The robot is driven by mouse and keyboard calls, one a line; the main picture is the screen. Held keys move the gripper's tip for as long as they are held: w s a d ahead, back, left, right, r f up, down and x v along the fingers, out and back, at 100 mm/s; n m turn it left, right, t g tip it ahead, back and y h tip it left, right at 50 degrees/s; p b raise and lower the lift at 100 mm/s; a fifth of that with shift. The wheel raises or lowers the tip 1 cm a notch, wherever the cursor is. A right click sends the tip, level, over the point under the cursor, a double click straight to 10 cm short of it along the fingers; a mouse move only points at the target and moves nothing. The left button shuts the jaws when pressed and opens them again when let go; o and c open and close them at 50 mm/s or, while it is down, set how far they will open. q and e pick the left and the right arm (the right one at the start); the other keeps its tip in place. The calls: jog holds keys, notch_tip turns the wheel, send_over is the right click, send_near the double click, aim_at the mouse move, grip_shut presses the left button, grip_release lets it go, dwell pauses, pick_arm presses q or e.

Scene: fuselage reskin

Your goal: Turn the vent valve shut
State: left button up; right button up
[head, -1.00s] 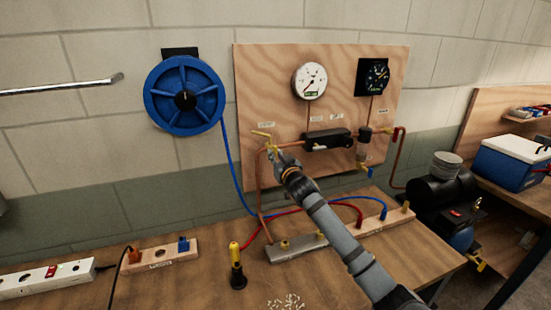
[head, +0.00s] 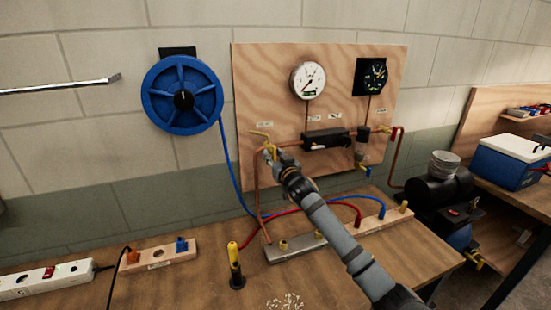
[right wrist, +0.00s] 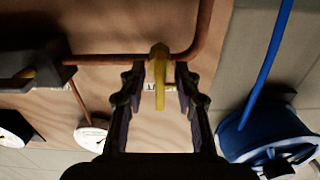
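A yellow valve handle (head: 261,132) stands on the copper pipe at the left of the plywood board; I take it for the vent valve, as the labels are too small to read. My right gripper (head: 269,152) is just below and in front of it. In the right wrist view the yellow handle (right wrist: 160,82) lies between the two fingers of the right gripper (right wrist: 156,72), with a gap on each side. The fingers are open. The copper pipe (right wrist: 110,60) runs behind the handle. My left gripper is not in view.
The board (head: 345,75) carries a white gauge (head: 308,80), a black gauge (head: 371,76) and a black cylinder (head: 324,139). A blue hose reel (head: 183,95) hangs at left. Hoses cross the bench (head: 205,275) beside a grey manifold (head: 295,248).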

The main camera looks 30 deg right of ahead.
jog(key=v, duration=1.2)
jog(key=shift+f, duration=0.1)
